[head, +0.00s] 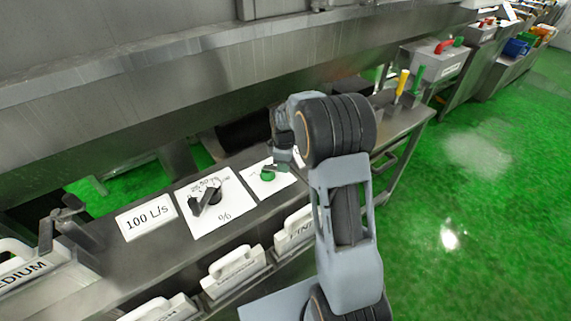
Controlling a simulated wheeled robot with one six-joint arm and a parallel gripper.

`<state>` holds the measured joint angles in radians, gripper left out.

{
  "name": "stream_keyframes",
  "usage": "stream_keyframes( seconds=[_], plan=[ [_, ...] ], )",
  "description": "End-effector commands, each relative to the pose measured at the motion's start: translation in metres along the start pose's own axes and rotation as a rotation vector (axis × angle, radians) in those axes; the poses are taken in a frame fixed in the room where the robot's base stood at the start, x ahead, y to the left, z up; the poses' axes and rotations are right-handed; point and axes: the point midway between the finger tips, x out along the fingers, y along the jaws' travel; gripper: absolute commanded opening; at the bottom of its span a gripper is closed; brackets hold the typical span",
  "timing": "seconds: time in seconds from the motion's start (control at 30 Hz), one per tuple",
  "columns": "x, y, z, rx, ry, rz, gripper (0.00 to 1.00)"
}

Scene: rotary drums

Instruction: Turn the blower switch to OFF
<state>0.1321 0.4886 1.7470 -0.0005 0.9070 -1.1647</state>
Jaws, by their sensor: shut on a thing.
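A small green knob (267,177) sits on a white label plate (279,185) on the steel panel; it appears to be the blower switch. My gripper (273,167) reaches down over it from the upper right and is shut on it. The gripper hides part of the knob and of the plate's lettering, so I cannot read the switch's position.
Left of it is a black dial (207,197) on a white plate marked %, then a "100 L/s" sign (146,217). White-handled boxes (236,268) line the panel's front. Yellow (402,82) and green (418,76) levers stand to the right. The green floor (490,200) at right is clear.

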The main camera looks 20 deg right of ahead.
Motion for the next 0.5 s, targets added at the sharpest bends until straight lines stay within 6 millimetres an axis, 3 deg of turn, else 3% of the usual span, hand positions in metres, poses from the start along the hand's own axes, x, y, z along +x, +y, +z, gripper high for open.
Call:
stream_keyframes(
  seconds=[0.4, 0.43, 0.5],
  plan=[
    [-0.001, 0.0015, 0.0002, -0.007, 0.002, 0.003, 0.0],
    [-0.001, 0.0015, 0.0002, -0.007, 0.002, 0.003, 0.31],
    [-0.001, 0.0015, 0.0002, -0.006, 0.002, 0.003, 0.38]
  ],
)
